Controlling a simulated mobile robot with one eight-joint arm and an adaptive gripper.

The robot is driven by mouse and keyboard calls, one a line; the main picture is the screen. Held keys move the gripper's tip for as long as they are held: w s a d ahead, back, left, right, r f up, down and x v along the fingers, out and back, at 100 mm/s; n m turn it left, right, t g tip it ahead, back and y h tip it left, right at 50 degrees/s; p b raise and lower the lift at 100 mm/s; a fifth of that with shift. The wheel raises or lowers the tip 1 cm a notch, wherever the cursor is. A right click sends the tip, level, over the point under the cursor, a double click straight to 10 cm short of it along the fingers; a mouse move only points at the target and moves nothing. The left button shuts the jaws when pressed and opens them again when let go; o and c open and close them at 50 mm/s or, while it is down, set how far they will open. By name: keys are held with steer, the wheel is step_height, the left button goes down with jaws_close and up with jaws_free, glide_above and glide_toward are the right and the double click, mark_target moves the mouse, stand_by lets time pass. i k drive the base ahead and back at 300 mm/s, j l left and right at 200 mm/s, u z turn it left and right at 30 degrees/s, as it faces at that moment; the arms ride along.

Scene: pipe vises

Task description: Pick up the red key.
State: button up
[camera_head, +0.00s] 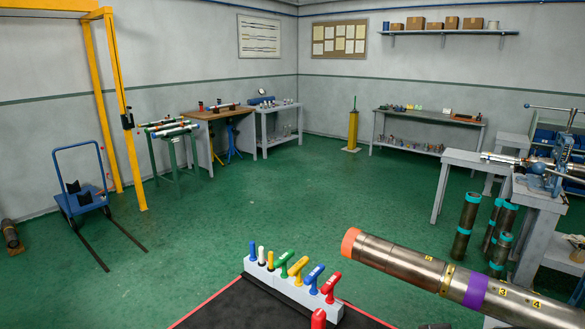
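A red T-handled key (331,286) stands upright at the right, near end of a pale grey rack (292,292). A blue T-handled key (314,278) is directly beside it. Yellow (298,268) and green (284,262) T-handled ones follow farther along. Smaller yellow, white and blue pieces stand at the far left end. My gripper is not in view.
A large steel pipe (400,262) with an orange end and purple band slants in from the lower right, close to the red key's right. The rack stands on a dark red-edged surface (240,308). A blue vise (553,172) stands at right. Mid-floor is clear.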

mark_target(328, 288)
steer(key=i+l+u, duration=0.35)
steer(key=l+u, duration=0.15)
steer(key=i+l+u, duration=0.1)
steer(key=l+u, duration=0.15)
steer(key=i+l+u, duration=0.1)
steer(key=l+u, duration=0.15)
steer(key=l, duration=0.2)
